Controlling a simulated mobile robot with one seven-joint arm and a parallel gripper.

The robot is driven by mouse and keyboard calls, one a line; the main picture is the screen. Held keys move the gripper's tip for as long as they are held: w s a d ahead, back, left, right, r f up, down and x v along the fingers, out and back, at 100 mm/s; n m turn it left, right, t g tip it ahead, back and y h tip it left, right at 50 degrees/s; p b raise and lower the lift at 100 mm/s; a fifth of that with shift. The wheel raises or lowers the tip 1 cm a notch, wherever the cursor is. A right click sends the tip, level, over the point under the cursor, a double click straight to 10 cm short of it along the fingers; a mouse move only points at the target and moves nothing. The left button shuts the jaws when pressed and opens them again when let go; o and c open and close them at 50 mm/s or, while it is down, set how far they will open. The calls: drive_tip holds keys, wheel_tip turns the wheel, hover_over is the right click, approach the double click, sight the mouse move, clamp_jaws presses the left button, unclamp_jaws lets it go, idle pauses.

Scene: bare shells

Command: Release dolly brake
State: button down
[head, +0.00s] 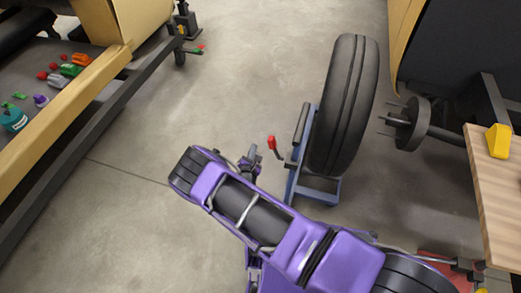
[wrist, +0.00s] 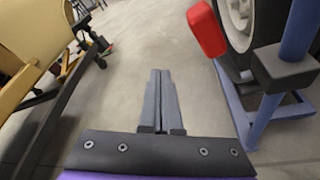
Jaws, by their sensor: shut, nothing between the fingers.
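The blue wheel dolly (head: 297,180) stands on the concrete floor and carries an upright black tyre (head: 347,105). A lever with a red handle (head: 272,143) sticks up at its left side. My gripper (head: 254,153) is just left of and below the red handle in the head view, partly hidden by my purple arm. In the wrist view my gripper (wrist: 160,75) is shut and empty, its grey fingers side by side. The red handle (wrist: 206,30) is to the right of the fingertips, apart from them in the picture. The dolly's blue frame (wrist: 238,105) runs along the right.
A bare hub on an axle (head: 408,124) faces the tyre from the right. A wooden bench (head: 491,165) with a yellow object (head: 498,141) is at the right edge. A tan-edged structure (head: 75,100) with small coloured items stands left. Floor between is clear.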

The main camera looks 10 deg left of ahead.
drive_tip(key=s+d+r, duration=0.1)
drive_tip(key=s+d, duration=0.1)
drive_tip(key=s, duration=0.6)
drive_tip(key=shift+s+d+p, duration=0.25)
drive_tip(key=shift+s+p, duration=0.05)
drive_tip(key=shift+s, duration=0.05)
